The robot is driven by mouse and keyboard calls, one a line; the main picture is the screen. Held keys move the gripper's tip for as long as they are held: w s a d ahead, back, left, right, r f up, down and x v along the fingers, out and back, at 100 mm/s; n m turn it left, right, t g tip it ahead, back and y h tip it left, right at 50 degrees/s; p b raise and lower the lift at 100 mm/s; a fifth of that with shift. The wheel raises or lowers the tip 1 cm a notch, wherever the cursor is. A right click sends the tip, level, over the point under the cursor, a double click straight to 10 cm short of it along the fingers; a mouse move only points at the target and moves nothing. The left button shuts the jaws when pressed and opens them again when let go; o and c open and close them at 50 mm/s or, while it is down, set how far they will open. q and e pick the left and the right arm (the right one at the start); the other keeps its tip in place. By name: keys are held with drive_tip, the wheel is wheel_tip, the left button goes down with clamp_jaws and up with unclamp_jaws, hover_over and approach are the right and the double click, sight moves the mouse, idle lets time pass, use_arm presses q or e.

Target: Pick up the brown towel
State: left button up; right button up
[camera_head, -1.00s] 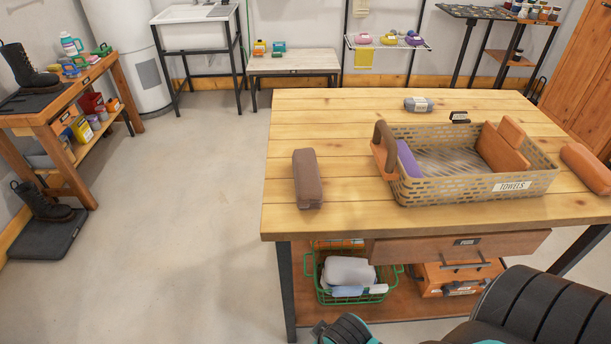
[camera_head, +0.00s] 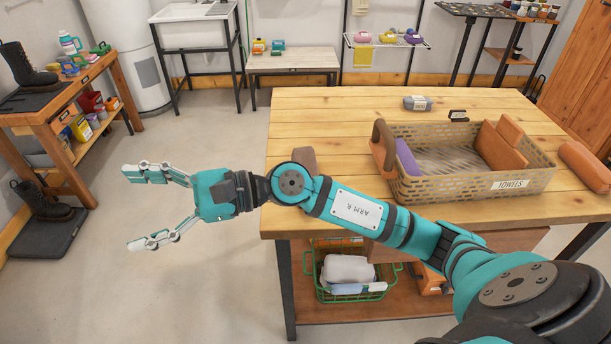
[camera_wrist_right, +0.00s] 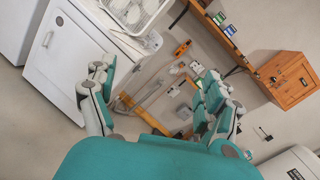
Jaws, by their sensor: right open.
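The brown towel (camera_head: 305,156) lies on the left part of the wooden table. Only its far end shows in the head view; my right arm passes in front of the rest. My right gripper (camera_head: 146,208) is open and empty, left of the table and over the bare floor, pointing left. Its open fingers also show in the right wrist view (camera_wrist_right: 157,80), with no towel between them. My left gripper is not in view.
The wooden table (camera_head: 345,115) holds a basket (camera_head: 470,190) labelled TOWELS with orange and purple towels in it. A grey roll (camera_head: 417,103) and an orange towel (camera_head: 586,166) lie outside it. A shelf bench (camera_head: 65,120) stands at left, with clear floor between.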

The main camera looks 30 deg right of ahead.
wheel_tip(320, 180, down, 5)
drive_tip(key=w+d+n+g+h, duration=0.2)
drive_tip(key=d+n+h, duration=0.1)
drive_tip(key=n+h, duration=0.75)
drive_tip(key=h, duration=0.9)
approach(307, 169)
drive_tip(key=shift+h, duration=0.25)
drive_tip(key=x, duration=0.2)
drive_tip(key=p+x, duration=0.1)
drive_tip(key=x, duration=0.1)
drive_tip(key=p+x, duration=0.1)
drive_tip(key=x, duration=0.1)
drive_tip(key=shift+a+f, duration=0.2)
drive_tip(key=shift+f, duration=0.2)
drive_tip(key=shift+p+x, duration=1.05)
drive_tip(key=shift+x, duration=1.85)
drive_tip(key=shift+w+t, duration=0.1)
drive_tip(key=shift+t, duration=0.2)
drive_tip(key=c, duration=1.3)
drive_tip(key=shift+c, duration=0.3)
drive_tip(key=shift+r, duration=0.15)
